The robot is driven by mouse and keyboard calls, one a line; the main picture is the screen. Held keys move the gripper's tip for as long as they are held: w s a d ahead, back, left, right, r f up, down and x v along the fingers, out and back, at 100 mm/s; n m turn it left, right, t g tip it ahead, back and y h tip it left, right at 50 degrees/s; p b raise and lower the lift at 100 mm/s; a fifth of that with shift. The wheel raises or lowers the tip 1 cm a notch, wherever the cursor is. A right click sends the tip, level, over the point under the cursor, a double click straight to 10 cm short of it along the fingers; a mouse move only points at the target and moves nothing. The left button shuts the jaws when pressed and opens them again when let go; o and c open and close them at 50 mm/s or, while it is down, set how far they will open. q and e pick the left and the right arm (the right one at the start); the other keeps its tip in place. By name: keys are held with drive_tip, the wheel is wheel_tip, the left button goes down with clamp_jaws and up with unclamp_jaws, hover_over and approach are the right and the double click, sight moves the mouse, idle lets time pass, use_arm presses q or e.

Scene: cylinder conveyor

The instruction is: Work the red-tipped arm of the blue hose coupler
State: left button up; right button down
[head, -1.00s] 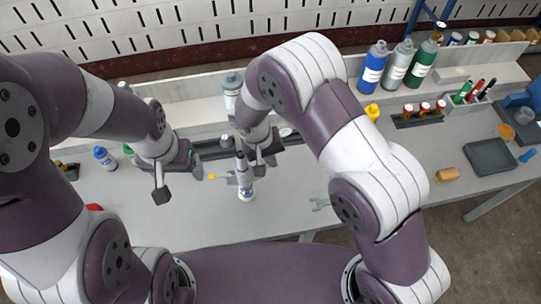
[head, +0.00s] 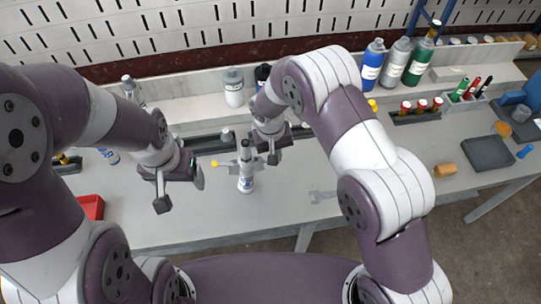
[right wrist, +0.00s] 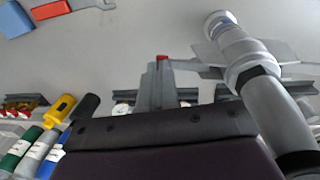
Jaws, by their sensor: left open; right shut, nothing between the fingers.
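The hose coupler (head: 246,172) stands upright on the bench; it looks grey and white with a little blue low down. A yellow-tipped arm (head: 215,163) points left from it. The coupler also shows in the right wrist view (right wrist: 240,50), where a red-tipped arm (right wrist: 163,58) reaches left from its collar. My right gripper (head: 273,157) is shut, just right of the coupler; its fingers (right wrist: 155,88) show beside the red tip, and contact cannot be told. My left gripper (head: 180,190) is open and empty, left of the coupler and apart from it.
A wrench (head: 321,196) lies right of the coupler. A red tray (head: 91,207) is at left. Several bottles (head: 396,64) stand at the back right, with a dark tray (head: 488,154) and an orange block (head: 445,170) nearer. The bench front between coupler and wrench is clear.

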drive_tip(key=shift+w+d+f+b, duration=0.1)
drive_tip(key=shift+f+b, duration=0.15)
drive_tip(key=shift+f, duration=0.25)
drive_tip(key=shift+w+d+f+b, duration=0.1)
drive_tip(key=shift+f+b, duration=0.1)
drive_tip(key=shift+f, duration=0.25)
use_arm(q)
drive_tip(key=shift+w+f, duration=0.15)
drive_tip(key=shift+f, duration=0.5)
use_arm(e)
drive_tip(key=shift+r, duration=0.15)
use_arm(q)
drive_tip(key=shift+r, duration=0.15)
use_arm(e)
drive_tip(key=shift+s+r, duration=0.1)
drive_tip(key=shift+r, duration=0.05)
use_arm(q)
drive_tip(key=shift+r+p, duration=0.5)
drive_tip(key=shift+p, duration=0.2)
use_arm(e)
drive_tip(key=shift+r, duration=0.65)
